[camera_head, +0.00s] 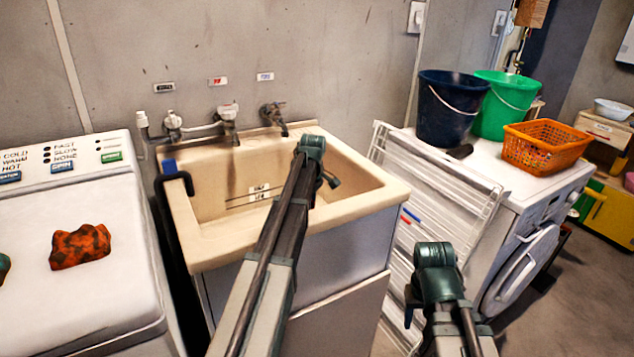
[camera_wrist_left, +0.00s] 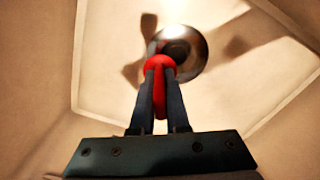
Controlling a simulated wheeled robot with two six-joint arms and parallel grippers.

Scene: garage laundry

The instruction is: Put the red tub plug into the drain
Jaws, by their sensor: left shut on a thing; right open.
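The cream utility sink (camera_head: 225,240) stands between two white machines, and my left arm reaches into it. In the left wrist view my left gripper (camera_wrist_left: 160,70) is shut on the red tub plug (camera_wrist_left: 161,63). The round metal drain (camera_wrist_left: 195,62) in the sink floor lies just beyond the plug, and the plug overlaps its near edge in the picture. I cannot tell whether they touch. In the head view the plug and drain are hidden behind the sink wall and my arm. My right gripper (camera_head: 409,305) is partly hidden by its own arm, open and outside the sink, to its right.
Taps (camera_head: 228,115) line the wall behind the sink. A folded white drying rack (camera_head: 440,175) leans beside the right-hand machine. That machine carries a dark blue bucket (camera_head: 450,110), a green bucket (camera_head: 512,95) and an orange basket (camera_head: 548,145). A red-orange cloth (camera_head: 80,246) lies on the left washer.

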